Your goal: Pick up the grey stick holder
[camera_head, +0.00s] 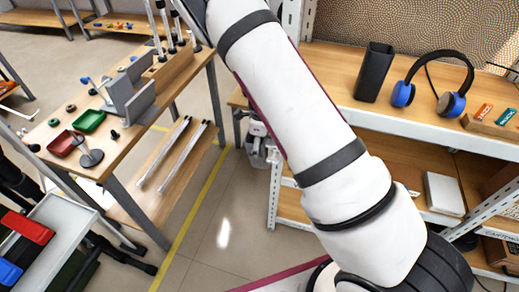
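A tall, dark grey, box-shaped holder (374,72) stands upright on the top board of the shelf at right. It looks most like the grey stick holder, and no sticks show in it. Grey upright plates (133,104) stand on the left workbench, and I cannot tell whether they form a holder. My white arm crosses the middle of the view and leaves it at the top. My gripper is not in view.
Blue and black headphones (452,103) stand right of the dark holder on the wooden shelf (340,65). The left workbench (60,116) carries a green tray (88,120), a red tray (64,143) and a wooden rack with upright rods. Clear floor (215,215) lies between bench and shelf.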

